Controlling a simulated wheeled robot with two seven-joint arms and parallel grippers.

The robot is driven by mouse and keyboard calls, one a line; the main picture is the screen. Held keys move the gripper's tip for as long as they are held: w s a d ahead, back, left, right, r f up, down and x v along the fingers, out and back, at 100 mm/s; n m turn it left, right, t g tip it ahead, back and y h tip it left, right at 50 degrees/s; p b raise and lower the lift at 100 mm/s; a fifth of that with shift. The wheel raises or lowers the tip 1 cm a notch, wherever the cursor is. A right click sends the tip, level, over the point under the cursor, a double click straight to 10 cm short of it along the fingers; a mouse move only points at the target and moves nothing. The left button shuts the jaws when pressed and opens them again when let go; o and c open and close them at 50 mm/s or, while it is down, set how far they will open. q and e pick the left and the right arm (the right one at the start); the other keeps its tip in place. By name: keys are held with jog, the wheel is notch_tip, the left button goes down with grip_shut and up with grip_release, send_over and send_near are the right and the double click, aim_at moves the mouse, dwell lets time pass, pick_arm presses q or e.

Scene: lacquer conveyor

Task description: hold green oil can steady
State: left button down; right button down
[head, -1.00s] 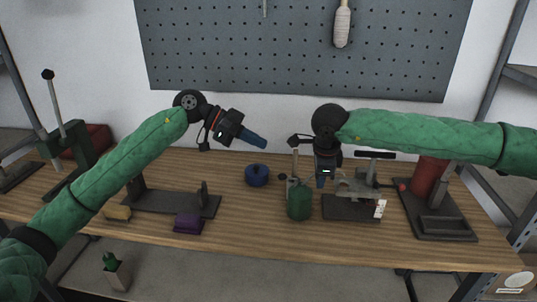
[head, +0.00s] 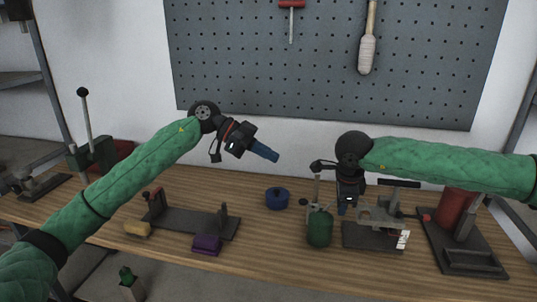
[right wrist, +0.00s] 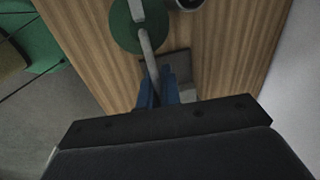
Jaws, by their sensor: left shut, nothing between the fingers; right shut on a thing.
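The green oil can (head: 320,229) stands upright on the wooden bench in the head view, right of the middle. In the right wrist view its round green top (right wrist: 122,32) is at the upper edge, and a grey rod runs from it to my blue fingertips. My right gripper (head: 345,207) is just right of the can, pointing down. In the right wrist view this gripper (right wrist: 157,90) is shut on the can's grey rod; the exact contact is partly hidden. My left gripper (head: 276,157) is shut and empty, raised above the bench to the left.
A blue round container (head: 277,198) stands left of the can. A metal fixture on a dark plate (head: 370,237) is close on its right. A purple block (head: 207,244) and yellow block (head: 137,229) lie left. A red cylinder (head: 456,207) stands far right.

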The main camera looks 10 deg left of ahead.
jog(key=c, duration=1.5)
grip_release()
